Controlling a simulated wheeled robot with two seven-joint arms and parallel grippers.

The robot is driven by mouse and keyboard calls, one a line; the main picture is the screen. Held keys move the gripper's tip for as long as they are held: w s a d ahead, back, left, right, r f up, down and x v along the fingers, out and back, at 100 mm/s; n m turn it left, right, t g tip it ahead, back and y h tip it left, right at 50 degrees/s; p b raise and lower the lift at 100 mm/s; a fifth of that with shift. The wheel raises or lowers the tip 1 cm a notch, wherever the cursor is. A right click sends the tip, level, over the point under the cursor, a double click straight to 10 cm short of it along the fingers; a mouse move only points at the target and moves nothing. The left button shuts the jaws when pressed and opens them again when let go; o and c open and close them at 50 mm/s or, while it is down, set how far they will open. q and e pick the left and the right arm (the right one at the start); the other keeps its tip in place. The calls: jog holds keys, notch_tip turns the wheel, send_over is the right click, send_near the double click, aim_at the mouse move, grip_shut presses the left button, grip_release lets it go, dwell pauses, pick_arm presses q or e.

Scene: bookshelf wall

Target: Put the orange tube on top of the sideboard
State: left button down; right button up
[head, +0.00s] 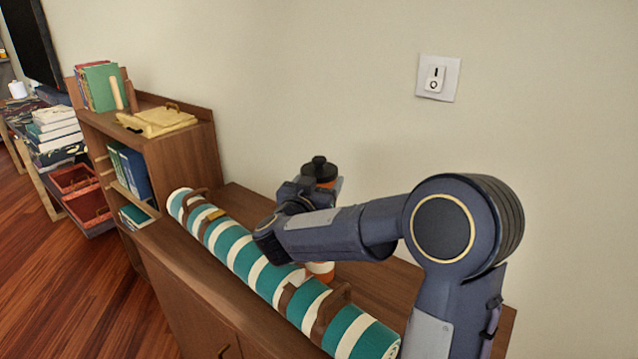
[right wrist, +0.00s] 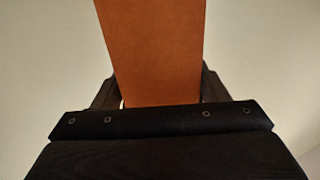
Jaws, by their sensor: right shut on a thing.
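The orange tube (head: 321,172) has a black cap and shows above my right gripper in the head view. An orange and white part shows below my arm, behind the rolled mat. My right gripper (head: 303,193) is shut on the tube, mostly hidden by its own arm. In the right wrist view the tube's plain orange side (right wrist: 152,50) stands between the fingers. The tube looks upright over the wooden sideboard (head: 240,205). The mat and arm hide part of its lower end, so I cannot tell whether it touches the top. My left gripper is out of view.
A green and white striped rolled mat (head: 235,248) with brown straps lies along the sideboard's front edge. A bookcase (head: 182,160) with books and a yellow bag (head: 158,120) stands at the left. The wall with a switch (head: 437,78) is behind. Bare top shows right of the mat.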

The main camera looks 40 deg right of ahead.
jog(key=shift+f, duration=0.15)
jog(key=o, duration=1.5)
jog(key=shift+c, duration=0.2)
